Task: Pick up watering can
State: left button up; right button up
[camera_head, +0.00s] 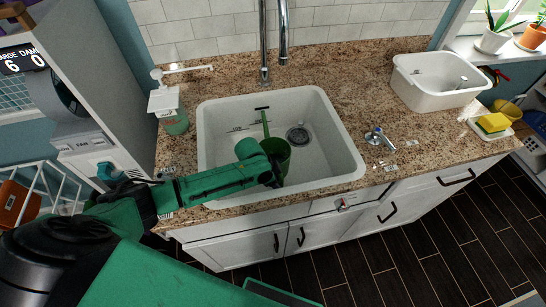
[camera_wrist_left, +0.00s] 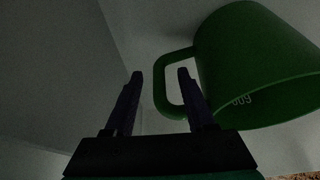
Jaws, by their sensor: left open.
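The green watering can (camera_head: 278,153) stands in the white sink, partly hidden behind my left arm. Its thin spout (camera_head: 265,122) points toward the back of the sink. In the left wrist view the can's body (camera_wrist_left: 258,60) fills the upper right, with its loop handle (camera_wrist_left: 163,75) toward the fingers. My left gripper (camera_head: 277,181) reaches into the sink near the can. In the wrist view the left gripper (camera_wrist_left: 160,78) is open. The handle's outer side shows between the fingers, and the right finger overlaps the handle loop. Contact cannot be told. My right gripper is not in view.
The sink (camera_head: 343,165) has rims around the can, and the faucet (camera_head: 265,50) rises behind it. A soap dispenser (camera_head: 172,112) stands left.

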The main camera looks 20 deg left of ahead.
pick_arm(q)
jog(key=shift+d+f, duration=0.2)
jog(key=shift+f, duration=0.15)
grip_shut()
jog(key=shift+w, duration=0.1)
dwell(1.1)
